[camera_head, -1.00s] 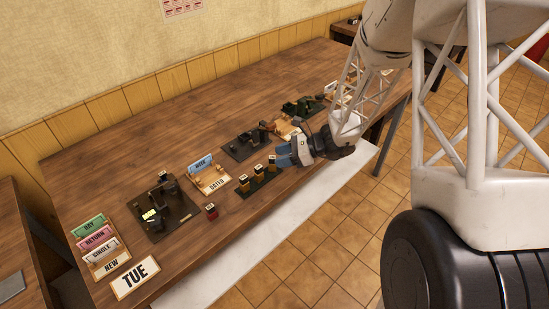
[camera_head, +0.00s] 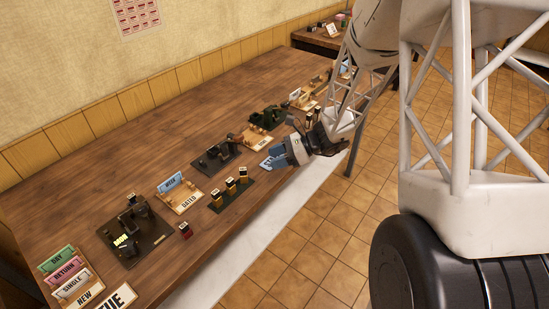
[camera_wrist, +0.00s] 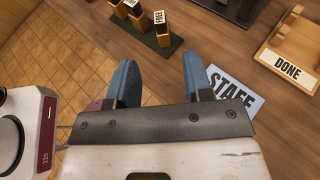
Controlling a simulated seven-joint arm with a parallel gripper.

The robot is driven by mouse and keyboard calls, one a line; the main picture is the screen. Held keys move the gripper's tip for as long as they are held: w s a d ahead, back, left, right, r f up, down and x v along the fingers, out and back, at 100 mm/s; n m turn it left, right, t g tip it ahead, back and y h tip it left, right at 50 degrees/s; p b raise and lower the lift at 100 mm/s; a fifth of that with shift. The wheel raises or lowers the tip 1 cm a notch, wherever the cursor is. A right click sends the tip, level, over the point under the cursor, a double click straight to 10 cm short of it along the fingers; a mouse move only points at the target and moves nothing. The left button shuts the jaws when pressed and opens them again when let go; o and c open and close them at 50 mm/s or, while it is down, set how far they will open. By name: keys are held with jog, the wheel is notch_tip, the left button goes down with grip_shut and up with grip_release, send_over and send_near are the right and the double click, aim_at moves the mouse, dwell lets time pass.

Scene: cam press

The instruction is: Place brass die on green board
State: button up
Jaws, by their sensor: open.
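The green board (camera_head: 236,194) lies near the table's front edge, left of my gripper (camera_head: 277,156).
A wooden DONE holder (camera_wrist: 290,62) is further right. A dark red block (camera_head: 186,231) and a black press (camera_head: 136,230) stand left of the board. The table's rear strip is clear.

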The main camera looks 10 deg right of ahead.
dwell(0.6)
jog(key=s+d+r+n+t+h, duration=0.1)
jog(key=s+d+r+n+h, duration=0.2)
jog(key=s+r+n, duration=0.3)
jog(key=s+d+r+n+h, duration=0.3)
jog(key=s+r+n+h, duration=0.3)
jog(key=s, duration=0.9)
jog(key=s+d+r+n+t+h, duration=0.1)
jog(key=s+d+r+n+h, duration=0.2)
jog(key=s+r, duration=0.6)
jog(key=s+n+h, duration=0.1)
jog(key=n, duration=0.1)
jog(key=shift+s+r+n+t+h, duration=0.2)
jog(key=shift+s+n+t+h, duration=0.1)
jog(key=shift+s+n, duration=0.1)
